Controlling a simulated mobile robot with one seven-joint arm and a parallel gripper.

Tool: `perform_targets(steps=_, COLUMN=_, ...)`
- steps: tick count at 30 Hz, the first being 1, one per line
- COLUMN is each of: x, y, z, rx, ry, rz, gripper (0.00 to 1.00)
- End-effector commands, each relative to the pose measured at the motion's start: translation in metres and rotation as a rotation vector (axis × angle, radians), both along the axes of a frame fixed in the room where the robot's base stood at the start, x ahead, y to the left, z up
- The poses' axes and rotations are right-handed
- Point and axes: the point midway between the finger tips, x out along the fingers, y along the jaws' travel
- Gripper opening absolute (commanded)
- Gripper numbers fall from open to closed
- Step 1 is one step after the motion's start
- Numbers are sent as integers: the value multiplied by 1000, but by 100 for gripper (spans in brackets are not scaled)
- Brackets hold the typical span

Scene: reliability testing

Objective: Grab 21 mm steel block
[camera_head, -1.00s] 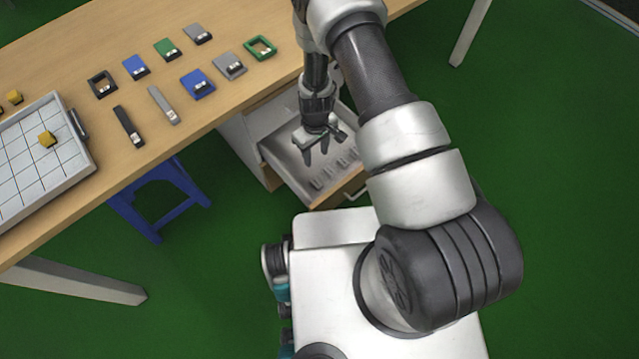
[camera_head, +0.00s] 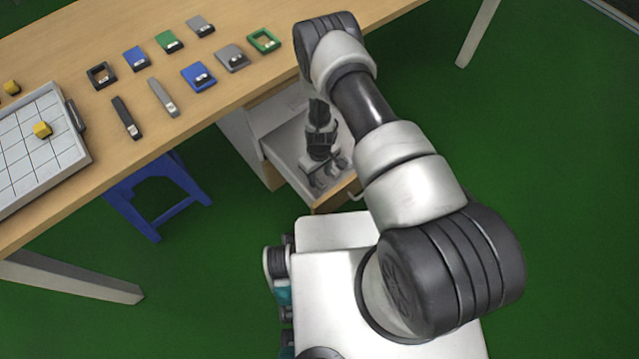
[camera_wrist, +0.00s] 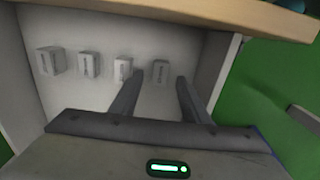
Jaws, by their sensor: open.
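Several small light-grey labelled blocks stand in a row in the open drawer (camera_head: 288,172). In the wrist view they run from the far left block (camera_wrist: 50,60) through the second (camera_wrist: 89,64) and third (camera_wrist: 122,68) to the rightmost block (camera_wrist: 160,71). Their labels are too small to read, so I cannot tell which is 21 mm. My gripper (camera_wrist: 160,79) is open and empty; the rightmost block shows between and just beyond its fingertips. I cannot tell if they touch. In the head view my gripper (camera_head: 326,172) is low in the drawer and hides most of the blocks.
The drawer's wooden front (camera_wrist: 200,12) and its side walls lie close around my gripper. The wooden table (camera_head: 225,125) above holds several coloured and grey pieces and a white gridded tray (camera_head: 80,157) with a yellow cube (camera_head: 42,130). A blue stool (camera_head: 160,190) stands below.

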Motion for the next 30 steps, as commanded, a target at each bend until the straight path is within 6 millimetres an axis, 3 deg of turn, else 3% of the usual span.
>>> perform_targets(steps=1, x=-1, y=0, z=-13, rx=-1, ry=1, rz=-1, gripper=42)
perform_targets(steps=6, x=-1, y=0, z=-30, rx=-1, ry=-1, rz=0, gripper=42)
perform_targets(steps=14, x=0, y=0, z=-31, rx=1, ry=-1, rz=0, gripper=42)
perform_targets(steps=22, x=0, y=0, z=-31, rx=1, ry=-1, rz=0, gripper=0)
perform_targets(steps=30, x=0, y=0, z=-29, rx=1, ry=-1, rz=0, gripper=0)
